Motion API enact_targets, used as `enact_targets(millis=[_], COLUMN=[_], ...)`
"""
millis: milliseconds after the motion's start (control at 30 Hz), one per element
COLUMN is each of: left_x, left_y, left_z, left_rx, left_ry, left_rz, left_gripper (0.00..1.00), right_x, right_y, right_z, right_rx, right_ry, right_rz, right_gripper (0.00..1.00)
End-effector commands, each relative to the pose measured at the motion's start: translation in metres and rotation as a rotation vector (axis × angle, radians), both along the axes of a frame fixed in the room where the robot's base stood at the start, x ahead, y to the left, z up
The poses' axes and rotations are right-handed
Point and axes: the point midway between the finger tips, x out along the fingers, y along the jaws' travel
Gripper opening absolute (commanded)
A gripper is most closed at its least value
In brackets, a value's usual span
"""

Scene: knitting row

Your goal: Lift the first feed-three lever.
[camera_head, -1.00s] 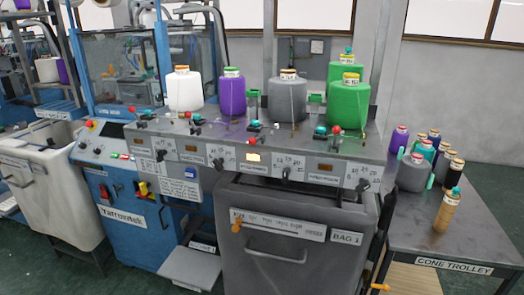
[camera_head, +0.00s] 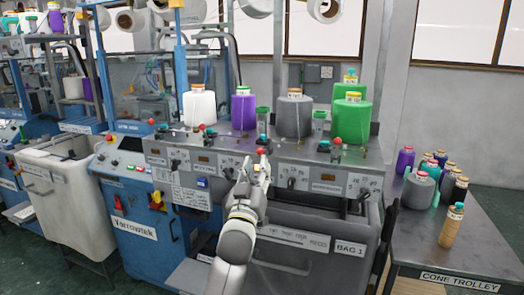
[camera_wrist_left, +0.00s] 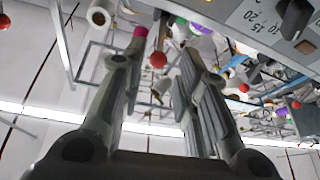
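My left gripper (camera_head: 258,168) reaches up to the front of the knitting machine's grey feed panel. Its fingers stand apart in the left wrist view (camera_wrist_left: 160,65), and nothing is clearly held between them. Other red-knobbed levers stand on the panel, at left (camera_head: 151,122), centre-left (camera_head: 201,127) and right (camera_head: 338,140). Feed labels are too small to read. My right gripper is not in view.
White (camera_head: 199,107), purple (camera_head: 243,112), grey (camera_head: 294,115) and green (camera_head: 351,120) cones stand behind the levers. Black dial knobs (camera_head: 291,183) line the panel front. A grey bin (camera_head: 340,225) stands below. The cone trolley (camera_head: 480,240) is at right.

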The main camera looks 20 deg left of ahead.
Motion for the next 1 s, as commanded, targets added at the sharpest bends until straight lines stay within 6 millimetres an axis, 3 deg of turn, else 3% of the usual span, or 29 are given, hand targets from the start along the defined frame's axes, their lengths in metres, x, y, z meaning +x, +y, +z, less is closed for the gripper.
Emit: enact_targets(millis=[200,433,900,1000], left_x=[0.034,0.057,0.066,0.066], left_y=[0.004,0.006,0.006,0.006], left_z=[0.016,0.023,0.026,0.026], left_rx=[0.0,-0.001,0.0,0.0], left_ry=[0.0,0.002,0.001,0.001], left_rz=[0.0,0.0,0.0,0.0], left_gripper=[0.29,0.29,0.29,0.17], right_x=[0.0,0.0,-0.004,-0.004], right_y=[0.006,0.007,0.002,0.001], right_z=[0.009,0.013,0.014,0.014], right_rx=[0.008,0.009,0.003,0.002], right_ry=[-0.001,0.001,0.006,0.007], right_rz=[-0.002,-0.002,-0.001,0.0], right_gripper=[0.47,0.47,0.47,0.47])
